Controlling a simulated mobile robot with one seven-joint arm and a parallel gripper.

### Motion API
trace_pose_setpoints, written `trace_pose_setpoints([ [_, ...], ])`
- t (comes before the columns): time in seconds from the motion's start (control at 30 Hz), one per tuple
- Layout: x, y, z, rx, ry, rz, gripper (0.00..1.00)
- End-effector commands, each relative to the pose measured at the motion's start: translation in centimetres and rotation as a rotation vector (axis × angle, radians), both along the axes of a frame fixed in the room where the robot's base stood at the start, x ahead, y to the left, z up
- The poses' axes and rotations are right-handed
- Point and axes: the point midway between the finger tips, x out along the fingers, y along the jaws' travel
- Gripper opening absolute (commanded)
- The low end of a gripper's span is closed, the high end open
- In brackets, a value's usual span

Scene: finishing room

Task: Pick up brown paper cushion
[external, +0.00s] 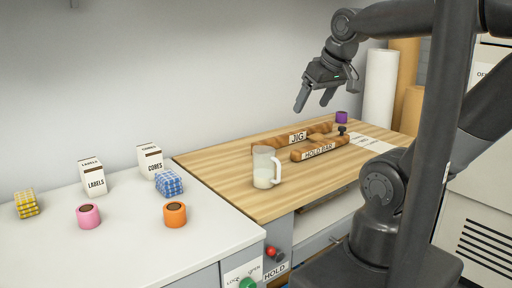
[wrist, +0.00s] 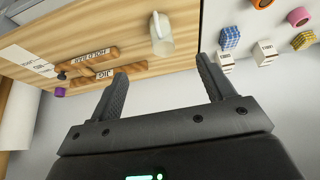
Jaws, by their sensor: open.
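I cannot make out a brown paper cushion for certain in either view. On the wooden worktop (external: 215,165), a brown wooden piece marked JIG (external: 290,138) lies behind another marked HOLD BAR (external: 320,151); both also show in the wrist view, upside down. My gripper (external: 313,102) is open and empty, raised above the worktop with its fingers pointing down. In the wrist view its two fingers (wrist: 162,72) are wide apart with nothing between them.
The white counter (external: 125,240) at left holds labelled cartons, orange (external: 175,215) and pink rolls, and blue and yellow checked blocks. Tall rolls (external: 380,85) stand behind.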

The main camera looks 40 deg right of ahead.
Motion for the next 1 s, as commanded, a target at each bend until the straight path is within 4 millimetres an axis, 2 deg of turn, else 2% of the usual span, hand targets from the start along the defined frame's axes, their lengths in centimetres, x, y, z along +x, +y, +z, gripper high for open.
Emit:
trace_pose_setpoints([
  [0.63, 0.4, -0.1, 0.2, 0.015, 0.003, -0.026, 0.71],
  [0.77, 2.4, -0.8, 0.6, 0.086, 0.019, -0.152, 0.71],
  [1.0, 8.9, -4.1, 1.4, 0.315, 0.057, -0.579, 0.71],
])
